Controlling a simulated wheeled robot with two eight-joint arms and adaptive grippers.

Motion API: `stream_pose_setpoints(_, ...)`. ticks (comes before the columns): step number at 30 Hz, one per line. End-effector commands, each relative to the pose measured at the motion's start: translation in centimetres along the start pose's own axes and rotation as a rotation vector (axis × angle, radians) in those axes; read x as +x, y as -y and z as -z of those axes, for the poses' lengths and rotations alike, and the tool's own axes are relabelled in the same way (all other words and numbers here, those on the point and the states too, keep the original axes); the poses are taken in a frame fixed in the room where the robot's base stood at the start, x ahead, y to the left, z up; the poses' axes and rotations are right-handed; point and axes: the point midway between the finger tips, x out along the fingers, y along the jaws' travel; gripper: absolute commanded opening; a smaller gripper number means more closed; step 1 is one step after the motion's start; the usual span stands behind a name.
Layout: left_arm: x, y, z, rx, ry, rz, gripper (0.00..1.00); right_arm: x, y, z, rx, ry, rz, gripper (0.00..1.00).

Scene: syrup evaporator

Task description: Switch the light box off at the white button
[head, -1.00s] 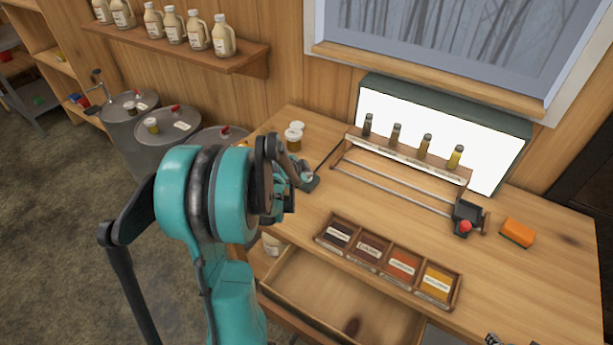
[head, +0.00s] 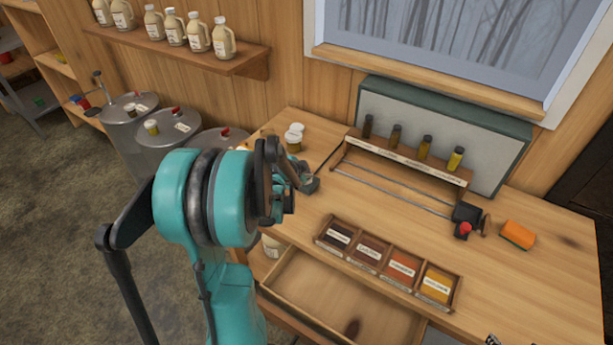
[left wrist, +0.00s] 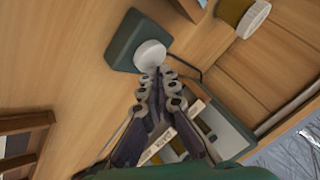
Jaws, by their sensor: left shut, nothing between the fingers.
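The light box (head: 490,158) stands at the back of the bench under the window, and its panel is grey and unlit. Its switch box (head: 311,185) lies on the bench to the left, partly behind my left gripper (head: 288,188). In the left wrist view the white round button (left wrist: 150,54) sits on the dark green switch box (left wrist: 122,45). My left gripper (left wrist: 158,74) is shut and empty, its tips at the button's lower edge. I cannot tell whether they touch it. A small dark part at the bottom right edge may be my right gripper (head: 492,340).
A rack (head: 400,157) with several sample bottles stands before the light box. A compartment tray (head: 325,247) lies in front, above an open drawer (head: 345,290). An orange sponge (head: 517,235) lies at right.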

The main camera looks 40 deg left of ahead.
Motion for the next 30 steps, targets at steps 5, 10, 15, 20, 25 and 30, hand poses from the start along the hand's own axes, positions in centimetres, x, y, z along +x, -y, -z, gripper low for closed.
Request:
stream_pose_setpoints(5, -0.1, 0.1, 0.1, 0.0, 0.0, 0.0, 0.0, -0.1, 0.0, 0.1, 0.0, 0.0, 0.0, 0.4)
stream_pose_setpoints(10, -0.2, 0.2, 0.2, 0.0, 0.0, 0.0, 0.0, -0.2, 0.0, 0.1, 0.0, 0.0, 0.0, 0.4)
stream_pose_setpoints(15, -1.1, 0.8, 0.8, 0.0, 0.0, 0.0, 0.0, -1.0, 0.0, 0.7, 0.0, 0.0, 0.0, 0.4)
stream_pose_setpoints(20, -2.4, 1.7, 1.7, 0.0, 0.0, 0.0, 0.0, -2.1, 0.0, 1.5, 0.0, 0.0, 0.0, 0.4)
stream_pose_setpoints(25, -3.6, 2.6, 2.6, 0.0, 0.0, 0.0, 0.0, -3.2, 0.0, 2.3, 0.0, 0.0, 0.0, 0.4)
stream_pose_setpoints(30, -4.4, 3.2, 3.2, 0.0, 0.0, 0.0, 0.0, -3.9, 0.0, 2.8, 0.0, 0.0, 0.0, 0.4)
